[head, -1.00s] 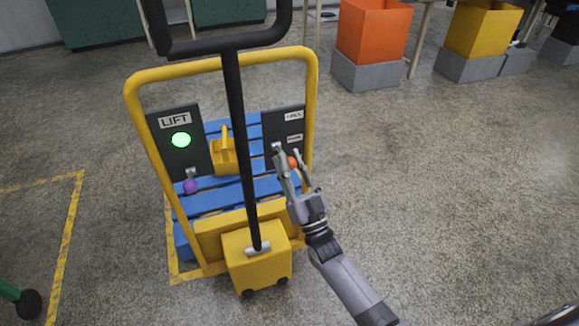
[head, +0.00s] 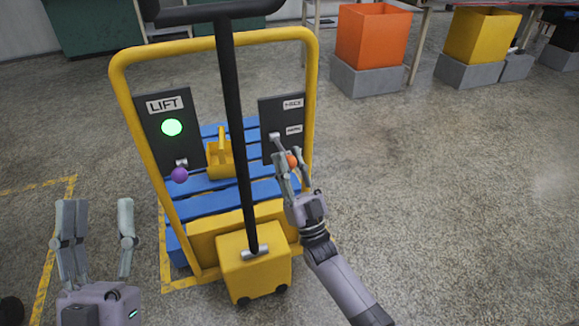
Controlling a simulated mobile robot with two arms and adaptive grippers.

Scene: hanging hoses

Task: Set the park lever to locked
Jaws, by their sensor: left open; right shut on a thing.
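The yellow-framed cart (head: 118,110) stands ahead with a black panel (head: 283,108) at its right, which has two small labels too small to read surely. A lever with an orange knob (head: 291,161) sticks out from this panel, below the labels, pointing down to the right. My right gripper (head: 289,168) is shut on the orange knob, with a finger on either side of it. My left gripper (head: 98,212) is open and empty at the lower left, apart from the cart.
A panel marked LIFT (head: 150,130) at the left has a lit green button (head: 172,127) and a purple knob (head: 179,175). A black handle bar (head: 229,90) rises in front. Floor to the right is clear.

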